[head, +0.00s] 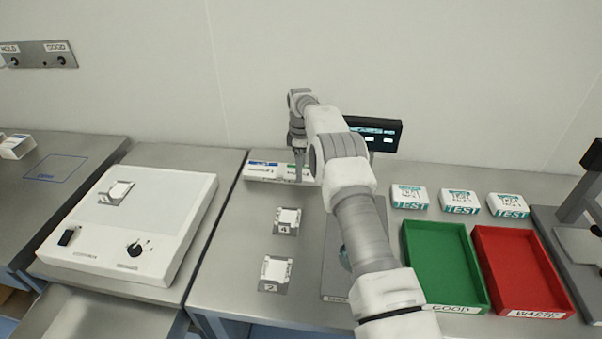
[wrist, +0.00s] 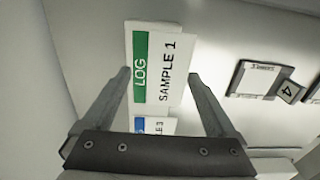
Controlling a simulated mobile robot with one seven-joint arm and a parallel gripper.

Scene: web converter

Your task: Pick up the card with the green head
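The card with the green head (wrist: 172,68) reads "LOG" and "SAMPLE 1" in the wrist view. In the head view its green strip (head: 291,167) shows at the right end of a white group at the back of the bench. My gripper (wrist: 158,76) is open, with its fingers toward the card's left and right sides; I cannot tell whether they touch it. In the head view my gripper (head: 298,154) points down over that end. A card with a blue head (wrist: 157,126), ending in "3", lies nearer my gripper's palm, partly hidden by it.
Sample blocks marked 4 (head: 286,221) and 2 (head: 275,272) stand in front. A dark display (head: 374,133) stands behind my arm. A green tray (head: 408,262), a red tray (head: 486,270) and white TEST boxes (head: 459,201) are to the right. A white device (head: 178,205) is left.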

